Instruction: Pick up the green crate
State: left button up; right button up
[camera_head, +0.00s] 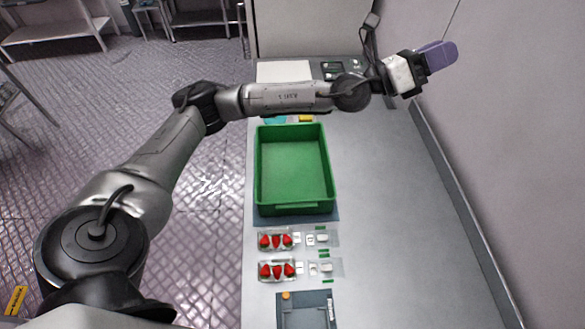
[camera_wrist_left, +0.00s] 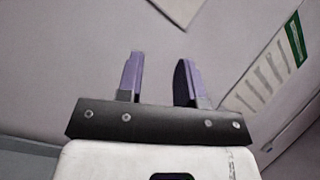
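The green crate (camera_head: 292,205) sits on a dark mat on the grey bench in the head view. It looks empty, and its far edge lies just below my left arm in the picture. My left gripper (camera_head: 441,56) is well away from the crate, up and to the right by the wall. In the left wrist view its two purple fingers (camera_wrist_left: 160,80) stand apart with nothing between them. The crate does not show in the wrist view. My right gripper is in neither view.
Clear packs of strawberries (camera_head: 276,241) lie on the bench in front of the crate, beside small white items. A dark tray (camera_head: 306,312) lies nearer. The bench right of the crate (camera_head: 390,210) is clear up to the wall (camera_head: 520,130).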

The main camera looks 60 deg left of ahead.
pick_arm(q)
notch_tip(320, 180, down, 14)
jog(key=w+m+g, duration=0.2)
jog(key=m+g, duration=0.7)
jog(key=m, duration=0.2)
jog(key=m+g+y, duration=1.1)
jog(key=m+g, duration=0.1)
jog(key=m, duration=0.1)
send_near(326, 162)
jog(key=f, duration=0.6)
jog(key=w+f, duration=0.1)
jog(key=f, duration=0.3)
jog(key=shift+a, duration=0.4)
grip_shut()
